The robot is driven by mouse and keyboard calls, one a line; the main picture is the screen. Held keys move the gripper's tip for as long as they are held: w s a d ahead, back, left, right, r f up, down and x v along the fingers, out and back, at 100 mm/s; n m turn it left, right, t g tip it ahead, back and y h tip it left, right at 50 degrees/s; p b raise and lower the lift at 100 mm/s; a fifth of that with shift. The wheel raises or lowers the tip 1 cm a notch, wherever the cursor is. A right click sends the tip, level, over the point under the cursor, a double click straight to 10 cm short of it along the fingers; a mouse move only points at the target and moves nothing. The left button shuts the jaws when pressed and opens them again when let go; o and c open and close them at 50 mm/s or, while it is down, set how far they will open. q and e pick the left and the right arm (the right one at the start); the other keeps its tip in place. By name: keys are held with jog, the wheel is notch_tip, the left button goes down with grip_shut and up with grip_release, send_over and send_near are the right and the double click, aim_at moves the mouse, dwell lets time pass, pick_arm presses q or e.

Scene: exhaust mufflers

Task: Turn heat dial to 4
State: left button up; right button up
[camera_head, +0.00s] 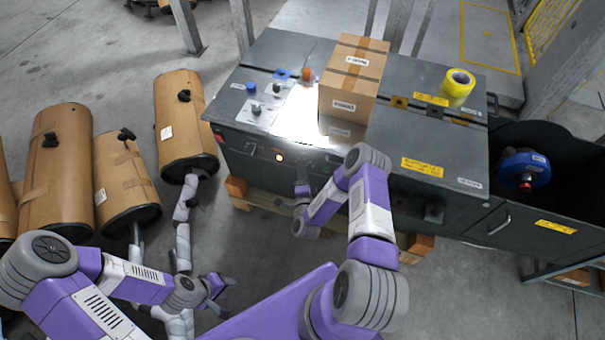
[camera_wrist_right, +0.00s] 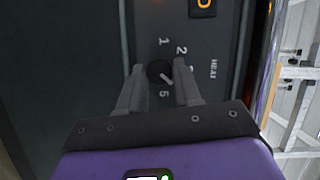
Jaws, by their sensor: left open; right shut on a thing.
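The heat dial (camera_wrist_right: 160,72) is a small dark round knob on the dark front panel of the grey machine (camera_head: 240,137). In the right wrist view the numbers 1, 2 and 5 show around it, beside the word HEAT (camera_wrist_right: 213,69). The 3 is partly covered by a finger, and the 4 is hidden. A white pointer mark on the dial points to the lower right, between the 5 and the covered numbers. My right gripper (camera_wrist_right: 159,70) is shut on the dial; it also shows at the panel in the head view (camera_head: 302,187). My left gripper (camera_head: 216,287) is open, low and away from the machine.
A cardboard box (camera_head: 352,75) and a yellow tape roll (camera_head: 458,84) stand on the machine top. Brown wrapped mufflers (camera_head: 184,120) stand at left. A blue round part (camera_head: 525,167) lies in the dark bin at right.

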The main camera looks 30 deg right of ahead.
jog(key=shift+a, duration=0.1)
jog(key=o, duration=1)
jog(key=shift+o, duration=0.2)
jog(key=p+v, duration=0.4)
jog(key=v, duration=0.3)
jog(key=shift+s, duration=0.25)
jog(key=shift+a, duration=0.15)
